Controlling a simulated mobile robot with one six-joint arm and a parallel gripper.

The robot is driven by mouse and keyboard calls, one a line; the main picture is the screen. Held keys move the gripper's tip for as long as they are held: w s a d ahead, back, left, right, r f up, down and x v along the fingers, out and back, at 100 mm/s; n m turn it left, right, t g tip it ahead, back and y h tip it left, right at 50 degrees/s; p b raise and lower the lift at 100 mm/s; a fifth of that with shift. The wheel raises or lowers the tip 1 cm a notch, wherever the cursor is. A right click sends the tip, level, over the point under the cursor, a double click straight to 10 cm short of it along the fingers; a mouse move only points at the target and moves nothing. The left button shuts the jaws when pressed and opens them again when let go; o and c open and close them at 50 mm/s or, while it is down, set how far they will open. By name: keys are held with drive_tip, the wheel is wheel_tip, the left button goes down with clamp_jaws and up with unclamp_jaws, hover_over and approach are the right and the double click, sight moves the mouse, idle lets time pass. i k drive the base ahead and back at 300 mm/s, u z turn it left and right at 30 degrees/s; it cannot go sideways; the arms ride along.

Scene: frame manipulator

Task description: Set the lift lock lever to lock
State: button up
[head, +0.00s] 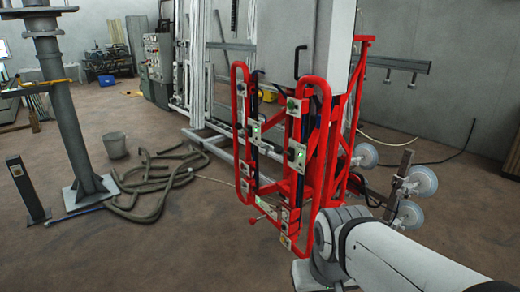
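The red tubular frame manipulator (326,165) stands right of the picture's middle. Several small pale control plates are fixed on its two upright handle loops; some show green points. A small red lever (256,219) sticks out to the left near the foot of the left loop. I cannot tell for sure whether it is the lift lock lever, and its lock marking is too small to read. My arm (400,262) reaches in from the bottom right and ends in front of the frame's lower right. My gripper is not visible, so its distance from the lever cannot be told.
Suction cups (423,180) stick out on the frame's right. A grey column (72,110) stands at left, with a coiled hose (155,190) and bucket (114,145) on the floor beside it. A dark post (27,188) stands far left. The floor at front left is mostly clear.

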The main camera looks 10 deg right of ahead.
sight(278, 150)
drive_tip(key=u, duration=1.1)
drive_tip(key=i, duration=1.1)
drive_tip(key=z, duration=1.2)
